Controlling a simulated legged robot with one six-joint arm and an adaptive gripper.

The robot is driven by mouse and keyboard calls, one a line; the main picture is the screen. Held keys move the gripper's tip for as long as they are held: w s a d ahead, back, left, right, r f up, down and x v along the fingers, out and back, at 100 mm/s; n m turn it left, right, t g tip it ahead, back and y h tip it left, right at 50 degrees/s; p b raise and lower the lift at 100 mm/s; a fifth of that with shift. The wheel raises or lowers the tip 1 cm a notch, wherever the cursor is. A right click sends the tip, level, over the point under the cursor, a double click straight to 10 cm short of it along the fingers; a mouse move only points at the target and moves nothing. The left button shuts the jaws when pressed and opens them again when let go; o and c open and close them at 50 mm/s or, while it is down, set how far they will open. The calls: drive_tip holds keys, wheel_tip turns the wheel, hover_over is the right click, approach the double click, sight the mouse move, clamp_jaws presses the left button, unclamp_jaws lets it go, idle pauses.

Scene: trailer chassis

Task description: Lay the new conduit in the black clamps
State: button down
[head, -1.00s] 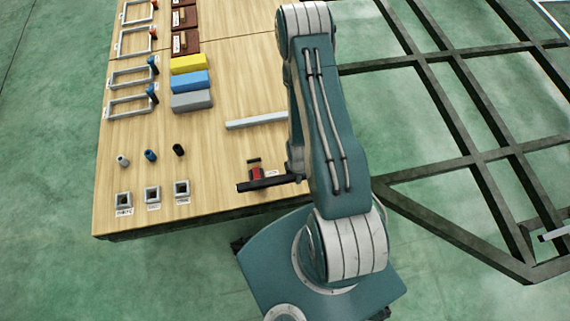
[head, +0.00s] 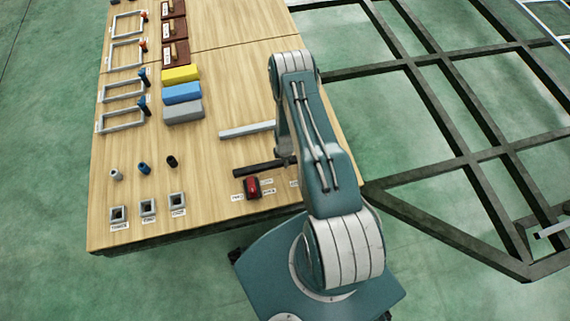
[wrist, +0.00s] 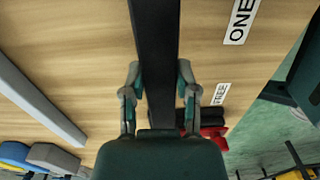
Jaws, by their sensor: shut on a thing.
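My gripper (wrist: 158,78) is shut on a long black bar (wrist: 157,45), with one finger on each side of it in the wrist view. In the head view the black bar (head: 258,168) extends left from under my arm, over the wooden table; its right end and my gripper are mostly hidden by the arm. I cannot tell whether the bar is the new conduit or how high it is held. I cannot make out the black clamps for certain.
A light grey bar (head: 247,130) lies farther back on the table (head: 215,215). Yellow (head: 180,74), blue (head: 182,92) and grey blocks (head: 183,111), square frames and small cylinders stand to the left. The dark chassis frame (head: 425,219) lies right of the table.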

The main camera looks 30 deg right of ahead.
drive_tip(key=shift+f, duration=1.45)
drive_tip(key=shift+c, duration=1.9)
unclamp_jaws()
